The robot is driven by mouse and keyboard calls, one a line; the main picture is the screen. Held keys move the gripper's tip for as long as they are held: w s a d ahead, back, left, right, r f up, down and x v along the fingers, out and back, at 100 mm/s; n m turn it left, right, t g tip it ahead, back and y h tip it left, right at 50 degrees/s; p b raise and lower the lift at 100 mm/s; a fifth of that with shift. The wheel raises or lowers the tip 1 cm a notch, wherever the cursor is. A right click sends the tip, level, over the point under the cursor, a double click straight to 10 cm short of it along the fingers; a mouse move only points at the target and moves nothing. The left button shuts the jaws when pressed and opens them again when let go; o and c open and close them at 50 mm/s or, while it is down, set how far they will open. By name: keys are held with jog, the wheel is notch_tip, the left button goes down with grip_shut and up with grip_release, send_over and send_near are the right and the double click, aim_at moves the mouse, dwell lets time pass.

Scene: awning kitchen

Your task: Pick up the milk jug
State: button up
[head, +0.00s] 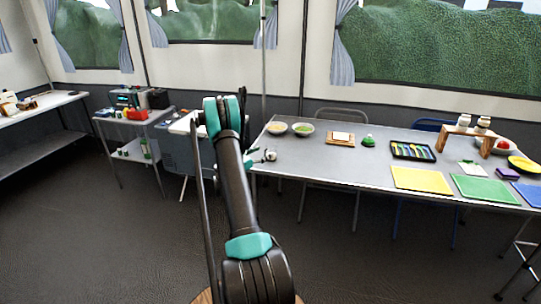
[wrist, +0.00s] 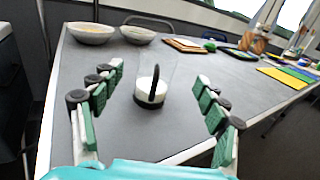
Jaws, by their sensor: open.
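The milk jug (wrist: 152,72) is a clear, see-through vessel with white milk in its lower part and a dark handle facing me. It stands upright near the front edge of the grey table (wrist: 95,128) in the wrist view. My gripper (wrist: 158,78) is open, with its green-padded fingers to the left and right of the jug. There are visible gaps between both fingers and the jug, and nothing is held.
Two bowls (head: 277,128) (head: 303,129) stand behind the jug. A cutting board (head: 341,139), a cutlery tray (head: 412,152), a wooden stand (head: 466,132) and coloured mats (head: 421,180) lie farther right. A cart (head: 127,125) stands left. The floor in front is clear.

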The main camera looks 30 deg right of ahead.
aim_at(267, 149)
jog(key=shift+w+d+r, duration=0.1)
jog(key=shift+w+d, duration=0.2)
jog(key=shift+d, duration=0.75)
jog(key=shift+w+d+r, duration=0.1)
jog(key=shift+w+d, duration=0.15)
jog(key=shift+d, duration=0.75)
jog(key=shift+w+d, duration=0.3)
jog(key=shift+d, duration=0.75)
jog(key=c, duration=1.4)
jog(key=shift+c, duration=0.2)
jog(key=shift+r, duration=0.2)
